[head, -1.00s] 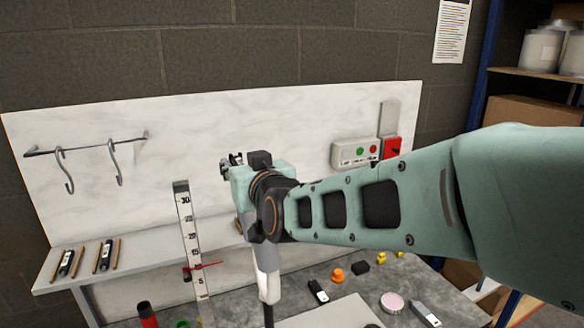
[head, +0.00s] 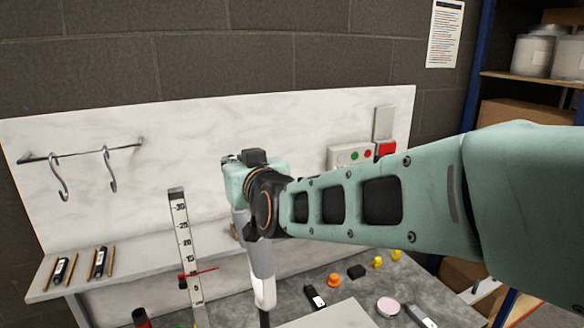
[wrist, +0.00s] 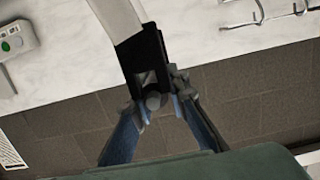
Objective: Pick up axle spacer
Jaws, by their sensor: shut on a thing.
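My gripper (wrist: 158,98) is shut in the wrist view. In the head view my gripper (head: 230,160) is raised in front of the white back panel, mostly hidden by my own wrist. The held piece cannot be made out there.
An upright ruler (head: 181,232) stands left of my wrist. Hooks (head: 60,177) hang on the white panel (head: 300,122).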

